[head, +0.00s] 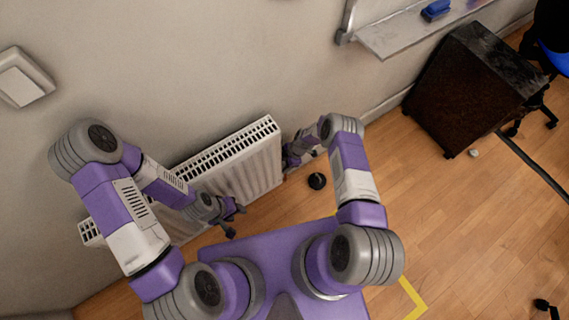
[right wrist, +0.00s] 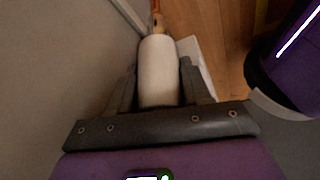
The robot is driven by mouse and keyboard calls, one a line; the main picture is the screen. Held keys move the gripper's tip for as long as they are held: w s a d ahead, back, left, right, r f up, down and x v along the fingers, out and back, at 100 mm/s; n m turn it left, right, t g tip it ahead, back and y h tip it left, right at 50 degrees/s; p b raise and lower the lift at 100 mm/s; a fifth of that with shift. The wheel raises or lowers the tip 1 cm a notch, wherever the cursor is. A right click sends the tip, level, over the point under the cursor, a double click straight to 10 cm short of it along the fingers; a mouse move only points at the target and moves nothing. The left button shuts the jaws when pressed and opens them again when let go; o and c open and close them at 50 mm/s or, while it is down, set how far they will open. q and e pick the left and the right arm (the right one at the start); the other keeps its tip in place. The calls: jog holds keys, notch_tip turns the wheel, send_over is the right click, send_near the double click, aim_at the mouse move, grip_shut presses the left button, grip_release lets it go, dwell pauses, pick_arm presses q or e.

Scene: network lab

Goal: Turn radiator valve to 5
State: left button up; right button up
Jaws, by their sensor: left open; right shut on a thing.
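The radiator valve is a white, rounded cylinder (right wrist: 158,80) in the right wrist view. My right gripper (right wrist: 158,68) is shut on it, with one dark finger on each side. No numbers or pointer can be made out on the valve. In the head view my right gripper (head: 291,160) is at the right end of the white radiator (head: 262,172), and the valve is hidden there. My left gripper (head: 235,219) is open and empty, in front of the radiator.
A copper-coloured pipe (right wrist: 157,12) shows beyond the valve. A small black round object (head: 317,181) lies on the floor near my right arm. The wooden floor (head: 450,215) to the right is mostly clear.

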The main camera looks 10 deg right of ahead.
jog(key=shift+c, duration=0.5)
jog(key=m+t, duration=0.1)
jog(key=m, duration=0.3)
jog(key=shift+m+t, duration=0.3)
jog(key=shift+t, duration=0.1)
jog(key=shift+f+h, duration=0.1)
jog(key=shift+h, duration=0.2)
jog(key=o, duration=0.9)
jog(key=shift+c, duration=0.2)
jog(key=shift+o, duration=0.7)
jog(key=shift+s+a, duration=0.1)
jog(key=shift+s, duration=0.05)
